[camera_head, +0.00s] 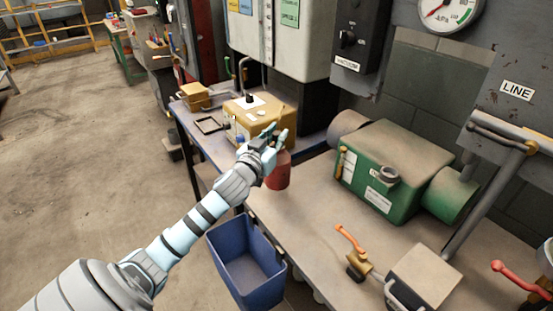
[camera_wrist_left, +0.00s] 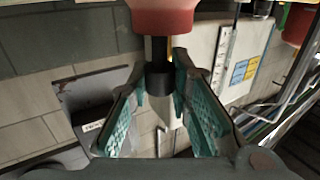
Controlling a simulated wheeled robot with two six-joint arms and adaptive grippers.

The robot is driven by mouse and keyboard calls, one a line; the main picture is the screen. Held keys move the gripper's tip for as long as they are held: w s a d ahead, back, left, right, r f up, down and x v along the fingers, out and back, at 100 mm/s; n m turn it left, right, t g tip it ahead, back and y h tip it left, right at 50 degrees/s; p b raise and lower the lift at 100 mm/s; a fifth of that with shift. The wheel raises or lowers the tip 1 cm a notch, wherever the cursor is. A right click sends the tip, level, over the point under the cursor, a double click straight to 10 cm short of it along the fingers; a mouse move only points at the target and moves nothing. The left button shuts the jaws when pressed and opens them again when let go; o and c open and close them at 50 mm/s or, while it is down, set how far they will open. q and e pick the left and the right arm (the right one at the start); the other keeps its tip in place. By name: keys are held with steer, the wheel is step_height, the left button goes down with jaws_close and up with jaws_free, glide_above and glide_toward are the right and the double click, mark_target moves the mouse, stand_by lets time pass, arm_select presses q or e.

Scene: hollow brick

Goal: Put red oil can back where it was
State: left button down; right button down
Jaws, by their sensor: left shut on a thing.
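The red oil can (camera_head: 278,172) is at the workbench (camera_head: 300,205), left of the green machine. My left gripper (camera_head: 264,147) is at its top, shut on it. In the left wrist view, the red body of the can (camera_wrist_left: 160,14) is at the top edge, and its black neck and pale spout run between the teal finger pads of my left gripper (camera_wrist_left: 160,95). I cannot tell whether the can's base touches the bench. My right gripper is not in view.
A green machine (camera_head: 385,165) stands to the right. A yellow-brown box (camera_head: 255,117) stands on the bench behind the gripper. A blue bin (camera_head: 247,265) is below the bench's front edge. An orange-handled valve (camera_head: 357,262) lies nearer. Bench space between can and valve is clear.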

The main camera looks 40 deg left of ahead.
arm_select(q)
step_height(320, 180, down, 5)
steer(key=shift+f+b, duration=0.2)
steer(key=shift+b, duration=0.55)
steer(key=shift+f, duration=0.1)
steer(key=c, duration=1.5)
jaws_free()
steer(key=shift+o, duration=0.2)
steer(key=shift+s+r, duration=0.1)
steer(key=shift+r, duration=0.1)
steer(key=v, duration=1.2)
steer(key=shift+d+f, duration=0.1)
